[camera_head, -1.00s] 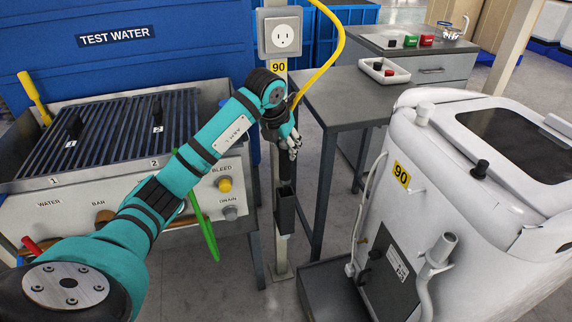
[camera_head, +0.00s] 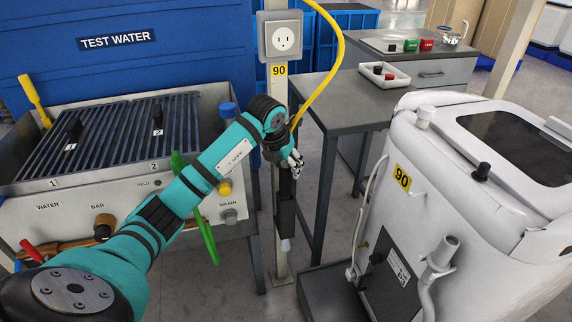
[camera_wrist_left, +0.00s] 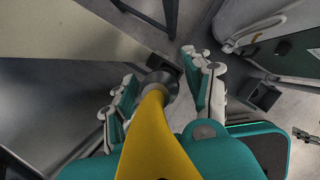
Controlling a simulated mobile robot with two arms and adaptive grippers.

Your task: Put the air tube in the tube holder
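The yellow air tube (camera_head: 329,72) hangs from above, past the outlet box, down to my left gripper (camera_head: 293,163). In the left wrist view the yellow tube (camera_wrist_left: 160,135) ends in a grey collar (camera_wrist_left: 161,82) between my left gripper's fingers (camera_wrist_left: 160,88). The fingers are spread, with a gap visible beside the collar, so the gripper looks open around it. The dark tube holder (camera_head: 286,216) is on the post below the gripper. A pale tip (camera_head: 286,244) sticks out under the holder, so the tube's end appears to pass through it. My right gripper is not in view.
The post (camera_head: 279,262) stands between the test-water tank (camera_head: 222,168) and a grey table (camera_head: 345,105). A white machine (camera_head: 475,190) stands at the right. A green lever (camera_head: 206,235) is near my left arm. Bare floor shows around the post.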

